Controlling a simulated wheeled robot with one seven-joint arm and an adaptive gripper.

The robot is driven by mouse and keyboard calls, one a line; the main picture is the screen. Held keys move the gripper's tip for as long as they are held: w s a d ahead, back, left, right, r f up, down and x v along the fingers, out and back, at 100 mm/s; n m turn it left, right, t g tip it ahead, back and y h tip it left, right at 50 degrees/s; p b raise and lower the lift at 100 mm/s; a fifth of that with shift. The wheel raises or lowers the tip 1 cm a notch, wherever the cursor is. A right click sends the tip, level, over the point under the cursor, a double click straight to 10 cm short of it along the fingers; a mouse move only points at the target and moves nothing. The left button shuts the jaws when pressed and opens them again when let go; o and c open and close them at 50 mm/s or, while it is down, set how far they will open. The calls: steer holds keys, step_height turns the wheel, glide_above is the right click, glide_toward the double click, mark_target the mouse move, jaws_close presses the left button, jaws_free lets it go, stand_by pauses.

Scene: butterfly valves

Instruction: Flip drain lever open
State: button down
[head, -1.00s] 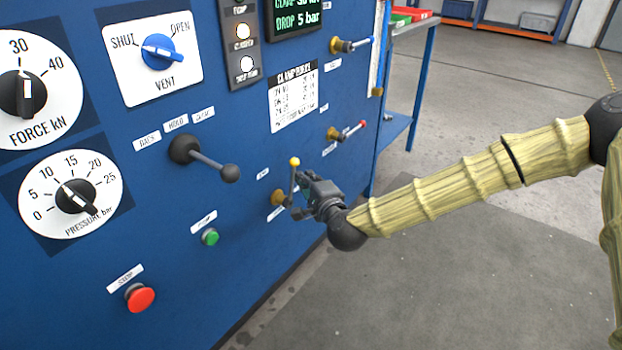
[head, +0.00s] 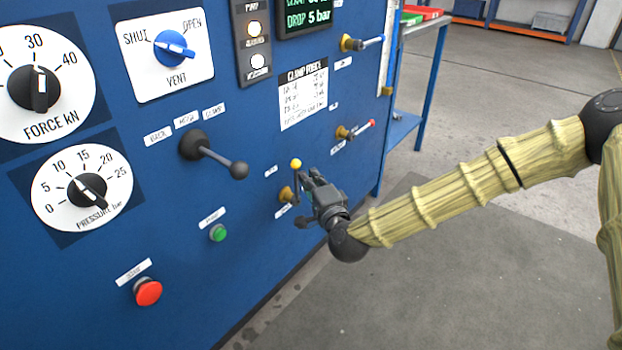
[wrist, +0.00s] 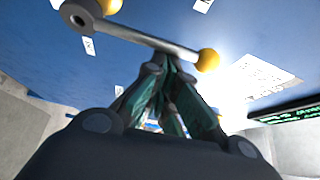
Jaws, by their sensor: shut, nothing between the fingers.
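A small valve lever with a yellow ball knob (head: 295,164) stands upright on the blue panel, with its brass body (head: 286,195) at its lower end. Its label is too blurred to read. My gripper (head: 308,176) is shut and empty, just right of this lever. In the wrist view the lever's grey rod (wrist: 150,40) crosses just beyond the shut fingertips (wrist: 170,66), with the yellow knob to their right. The fingers are beside the rod, not around it; I cannot tell whether they touch it.
Above are a red-tipped valve lever (head: 357,130) and a blue-handled one (head: 364,43). Left are a black ball-ended lever (head: 220,160), a green button (head: 217,233) and a red stop button (head: 148,292). Open floor (head: 450,290) lies right of the panel.

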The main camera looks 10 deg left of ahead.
steer(key=s+d+p, duration=0.3)
steer(key=s+d, duration=0.2)
steer(key=d, duration=0.3)
steer(key=shift+s, duration=0.15)
stand_by(0.5)
